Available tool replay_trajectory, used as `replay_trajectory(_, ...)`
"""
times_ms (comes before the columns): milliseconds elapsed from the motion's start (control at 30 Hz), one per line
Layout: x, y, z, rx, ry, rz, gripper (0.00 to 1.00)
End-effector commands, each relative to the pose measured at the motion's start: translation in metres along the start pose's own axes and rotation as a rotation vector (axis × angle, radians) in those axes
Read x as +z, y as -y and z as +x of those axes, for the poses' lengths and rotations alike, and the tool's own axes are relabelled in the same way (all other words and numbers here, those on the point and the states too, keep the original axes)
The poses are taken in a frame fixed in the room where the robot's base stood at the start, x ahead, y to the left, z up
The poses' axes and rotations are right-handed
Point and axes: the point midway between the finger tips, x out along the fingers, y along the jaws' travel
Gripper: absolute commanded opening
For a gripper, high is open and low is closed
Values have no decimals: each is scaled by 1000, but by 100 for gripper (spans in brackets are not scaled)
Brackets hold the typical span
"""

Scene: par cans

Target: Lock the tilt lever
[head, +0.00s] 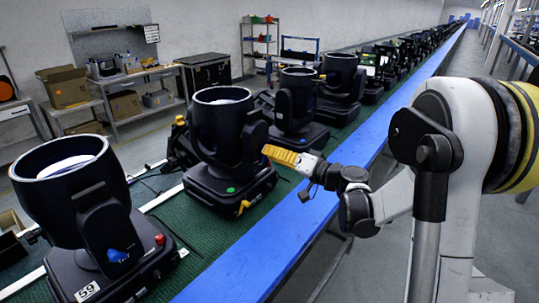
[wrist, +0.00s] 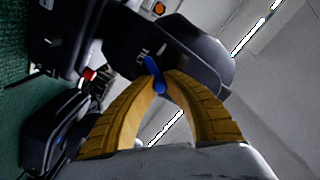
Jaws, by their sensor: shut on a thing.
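A black par can (head: 218,125) stands on its base, second from the front in the head view. My gripper (head: 266,152), with yellow fingers, reaches to its right side from the right. In the wrist view, a blue tilt lever (wrist: 152,68) sits on the side of the dark yoke (wrist: 190,45). The two ribbed yellow fingertips (wrist: 161,78) close around the lever, with its rounded end between them. In the head view, this lever is hidden behind the fingers.
Another par can (head: 65,175) with a blue lever (head: 117,255) stands at front left. A row of more cans runs back along the green belt (head: 185,225). A blue rail (head: 270,245) lies between the belt and my arm. A red knob (wrist: 88,74) shows beside the yoke.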

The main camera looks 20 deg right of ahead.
Motion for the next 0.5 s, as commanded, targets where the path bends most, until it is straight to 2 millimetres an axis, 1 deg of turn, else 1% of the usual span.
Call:
replay_trajectory(200, 1, -2, 0, 2, 3, 39, 0)
replay_trajectory(500, 1, -2, 0, 2, 3, 47, 0)
